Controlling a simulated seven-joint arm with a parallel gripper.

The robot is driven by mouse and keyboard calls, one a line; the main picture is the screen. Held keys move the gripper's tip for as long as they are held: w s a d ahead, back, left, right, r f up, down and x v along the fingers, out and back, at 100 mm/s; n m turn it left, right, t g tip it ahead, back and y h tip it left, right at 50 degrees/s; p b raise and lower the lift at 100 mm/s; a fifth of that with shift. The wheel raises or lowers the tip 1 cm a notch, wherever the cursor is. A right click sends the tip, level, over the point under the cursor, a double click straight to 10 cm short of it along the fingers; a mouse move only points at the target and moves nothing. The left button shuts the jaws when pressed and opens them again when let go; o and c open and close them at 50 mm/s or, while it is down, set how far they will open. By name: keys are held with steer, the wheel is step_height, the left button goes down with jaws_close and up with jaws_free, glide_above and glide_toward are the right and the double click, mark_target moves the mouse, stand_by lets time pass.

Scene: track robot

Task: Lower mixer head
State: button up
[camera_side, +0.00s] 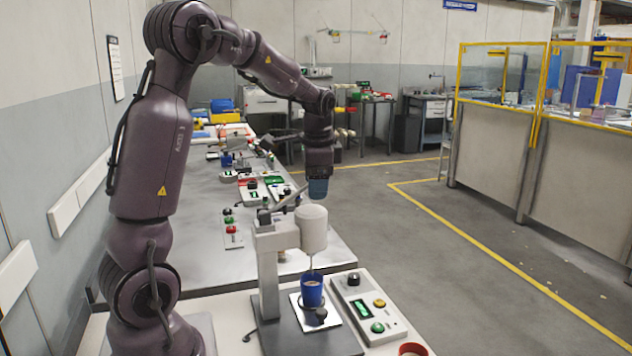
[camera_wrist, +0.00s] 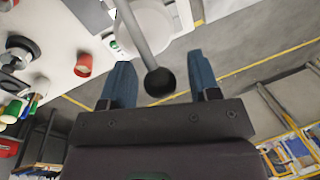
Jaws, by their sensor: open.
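The mixer stands at the front of the bench, with a grey post and a white cylindrical head (camera_side: 312,228) on its arm. A thin stirrer runs down from the head toward a blue cup (camera_side: 312,292); I cannot tell whether its tip is inside the cup. A grey lever (camera_side: 289,199) slants up from the mixer's top toward my gripper (camera_side: 318,188). In the wrist view, the lever's black knob (camera_wrist: 160,82) appears between the two blue fingers of my gripper (camera_wrist: 161,70), with gaps on both sides. The gripper is open and empty. The head (camera_wrist: 143,27) shows beyond it.
A control box (camera_side: 368,307) with a green display and knobs stands right of the mixer. More button boxes (camera_side: 232,230) are on the bench behind. The floor at right is clear.

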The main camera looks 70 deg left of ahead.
mark_target(318, 207)
jaws_close()
steer(key=shift+w+f+g, duration=0.3)
steer(key=shift+f+g, duration=0.4)
steer(key=shift+w+f+g, duration=0.3)
steer(key=shift+f+g, duration=0.4)
jaws_free()
steer(key=shift+r, duration=0.1)
steer(key=v, duration=1.2)
steer(key=shift+r, duration=0.4)
